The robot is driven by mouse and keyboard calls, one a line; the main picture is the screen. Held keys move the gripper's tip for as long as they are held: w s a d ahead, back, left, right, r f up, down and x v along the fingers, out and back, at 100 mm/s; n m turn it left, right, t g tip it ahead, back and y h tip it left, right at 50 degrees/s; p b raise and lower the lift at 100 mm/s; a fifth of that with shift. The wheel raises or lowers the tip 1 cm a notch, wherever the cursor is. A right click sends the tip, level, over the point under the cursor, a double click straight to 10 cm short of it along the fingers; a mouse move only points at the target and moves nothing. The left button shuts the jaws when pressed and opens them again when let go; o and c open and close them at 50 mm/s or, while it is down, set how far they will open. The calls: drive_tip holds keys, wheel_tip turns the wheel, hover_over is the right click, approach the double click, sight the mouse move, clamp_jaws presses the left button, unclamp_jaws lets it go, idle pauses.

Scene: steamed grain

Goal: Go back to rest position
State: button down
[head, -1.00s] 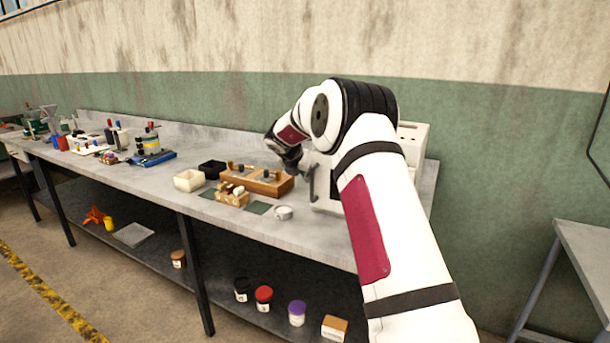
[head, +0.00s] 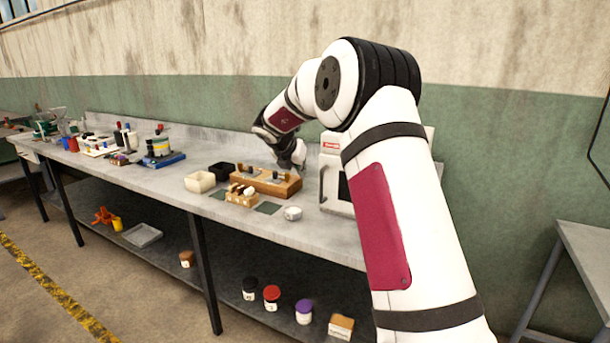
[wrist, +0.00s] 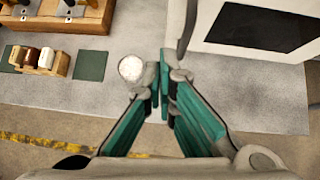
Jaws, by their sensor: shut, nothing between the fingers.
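A small white round dish (head: 292,213) sits on the bench in front of the machine. It shows in the wrist view (wrist: 131,68) just left of the fingertips, apparently below them. My arm's elbow is bent high at the centre right of the head view.
The white machine (head: 332,170) with a dark window stands partly behind my arm. A wooden holder block (head: 285,187), small bottle rack (head: 236,199), cream bin (head: 199,182) and black bin (head: 221,169) stand left. Jars sit on the lower shelf (head: 230,265). A side table (head: 585,240) stands right.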

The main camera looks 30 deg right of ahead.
drive_tip(key=shift+v, duration=0.8)
drive_tip(key=s+a+r+n+t+y, duration=0.1)
drive_tip(key=a+r+n+t, duration=0.3)
drive_tip(key=a+r+n, duration=0.4)
drive_tip(key=a+r+n+t+y, duration=0.1)
drive_tip(key=a+r+n+t, duration=0.4)
drive_tip(key=r, duration=0.5)
drive_tip(key=s+a+r+n+y+p, duration=0.1)
drive_tip(key=s+a+r+n+y, duration=0.35)
drive_tip(key=s+a+n, duration=0.6)
drive_tip(key=s+a+f+n+g+y+p, duration=0.1)
drive_tip(key=s+a+f+n+g+y, duration=0.2)
drive_tip(key=s+n, duration=0.55)
drive_tip(key=s+a+f+n+g+y, duration=0.1)
drive_tip(key=s+a+f+n+g, duration=0.1)
drive_tip(key=s+a+f+n, duration=0.45)
drive_tip(key=s+d+f+n+g+h, duration=0.1)
drive_tip(key=s+d+f+n, duration=0.3)
drive_tip(key=s, duration=0.7)
drive_tip(key=s+d+f+n+g+h, duration=0.2)
drive_tip(key=s+d+f+n+g, duration=0.2)
drive_tip(key=s, duration=0.7)
drive_tip(key=shift+s, duration=0.1)
